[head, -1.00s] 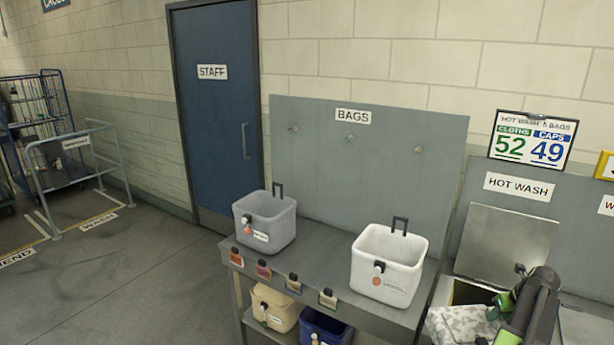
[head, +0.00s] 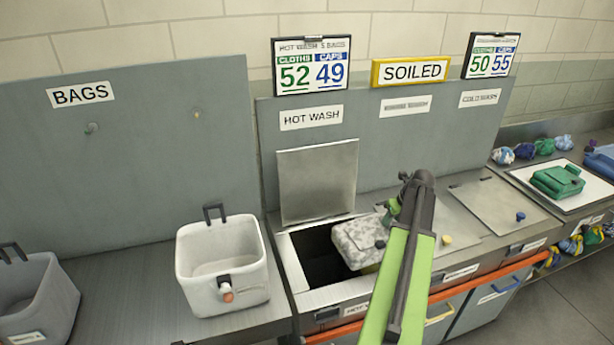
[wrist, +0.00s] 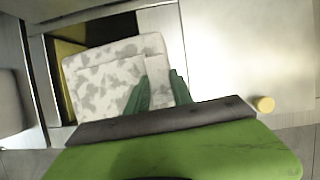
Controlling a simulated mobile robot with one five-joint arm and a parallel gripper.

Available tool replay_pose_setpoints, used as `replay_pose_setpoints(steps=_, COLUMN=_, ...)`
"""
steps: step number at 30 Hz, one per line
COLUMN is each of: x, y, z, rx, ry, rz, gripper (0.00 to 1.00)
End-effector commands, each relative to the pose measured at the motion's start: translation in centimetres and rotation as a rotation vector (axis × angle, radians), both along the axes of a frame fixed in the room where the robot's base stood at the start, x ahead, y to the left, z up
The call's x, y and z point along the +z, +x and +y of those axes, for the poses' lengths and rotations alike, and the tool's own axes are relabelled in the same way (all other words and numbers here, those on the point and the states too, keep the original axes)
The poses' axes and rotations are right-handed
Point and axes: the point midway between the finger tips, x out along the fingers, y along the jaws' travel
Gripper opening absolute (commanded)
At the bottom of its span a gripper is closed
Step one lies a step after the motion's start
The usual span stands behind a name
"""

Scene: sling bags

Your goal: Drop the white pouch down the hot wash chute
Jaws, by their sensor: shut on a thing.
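The pouch (head: 356,240) is white with grey camouflage blotches. My gripper (head: 390,222) is shut on its right side and holds it over the right part of the open hot wash chute (head: 297,262). The chute is a dark square opening under the HOT WASH sign (head: 311,118), with its metal lid (head: 318,182) raised behind it. In the wrist view the pouch (wrist: 110,70) lies ahead of the green fingers (wrist: 160,92), and part of the opening (wrist: 66,75) shows on its left. How high the pouch hangs above the rim is hard to tell.
A white bag bin (head: 222,262) stands left of the chute, and a grey bin (head: 38,295) further left. Right of the chute is a closed lid with a yellow knob (head: 446,240), then one with a blue knob (head: 520,216). A green folded bag (head: 557,180) lies at far right.

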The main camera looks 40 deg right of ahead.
Motion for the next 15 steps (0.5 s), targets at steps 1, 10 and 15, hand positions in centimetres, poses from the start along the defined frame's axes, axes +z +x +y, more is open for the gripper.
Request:
replay_pose_setpoints(steps=1, x=0.0, y=-0.2, z=-0.1, rx=-0.003, ry=0.0, rz=0.0, gripper=0.0)
replay_pose_setpoints(steps=10, x=0.9, y=6.3, z=3.5, rx=0.082, ry=0.001, rz=-0.001, gripper=0.0)
replay_pose_setpoints(steps=15, x=1.2, y=9.3, z=5.6, rx=0.124, ry=0.0, rz=-0.001, gripper=0.0)
